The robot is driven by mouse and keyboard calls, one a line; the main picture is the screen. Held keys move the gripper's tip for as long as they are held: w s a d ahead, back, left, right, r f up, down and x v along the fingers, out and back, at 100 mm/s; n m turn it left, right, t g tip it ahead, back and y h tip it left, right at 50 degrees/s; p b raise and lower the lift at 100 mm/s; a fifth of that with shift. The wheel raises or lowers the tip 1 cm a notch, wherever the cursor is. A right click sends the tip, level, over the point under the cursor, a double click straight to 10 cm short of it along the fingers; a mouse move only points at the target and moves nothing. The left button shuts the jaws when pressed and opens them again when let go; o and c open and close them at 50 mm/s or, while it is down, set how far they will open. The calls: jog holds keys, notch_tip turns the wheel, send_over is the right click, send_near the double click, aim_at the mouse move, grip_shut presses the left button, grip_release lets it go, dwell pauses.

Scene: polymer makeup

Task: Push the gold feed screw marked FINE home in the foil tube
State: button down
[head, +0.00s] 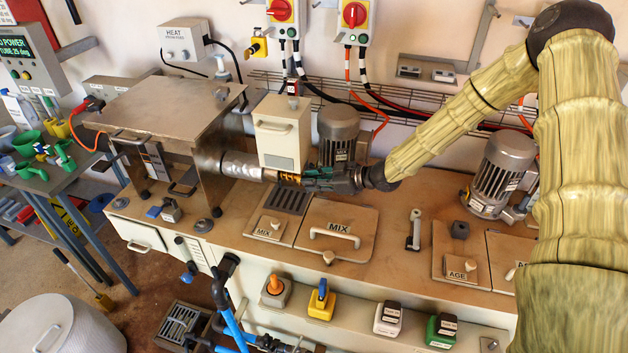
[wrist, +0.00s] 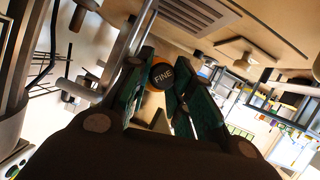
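The foil tube (head: 240,166) is a silver cylinder lying level, sticking out from the right side of the metal housing. The gold feed screw (head: 289,178) is in line with it at its right end, with some gold length showing outside. Its dark round end cap (wrist: 162,76) reads FINE in the wrist view. My gripper (head: 312,179), with green fingers, reaches in from the right. In the wrist view its fingers (wrist: 166,84) lie on both sides of the cap and appear closed on it. The screw's inner end is hidden in or behind the tube's mouth.
A cream box (head: 283,133) and a grey MIX motor (head: 338,135) stand close behind my gripper. The MIX lid (head: 337,229) and a slotted vent (head: 285,200) lie below it. The metal housing (head: 170,105) stands left. An AGE motor (head: 503,165) stands right.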

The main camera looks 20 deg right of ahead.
jog(key=shift+s+d, duration=0.35)
jog(key=shift+d, duration=0.2)
dwell(0.9)
jog(key=s+d+p, duration=0.6)
jog(key=s+d, duration=0.3)
jog(key=d, duration=0.5)
jog(key=shift+s, duration=0.2)
dwell(2.2)
jog(key=shift+a, duration=0.15)
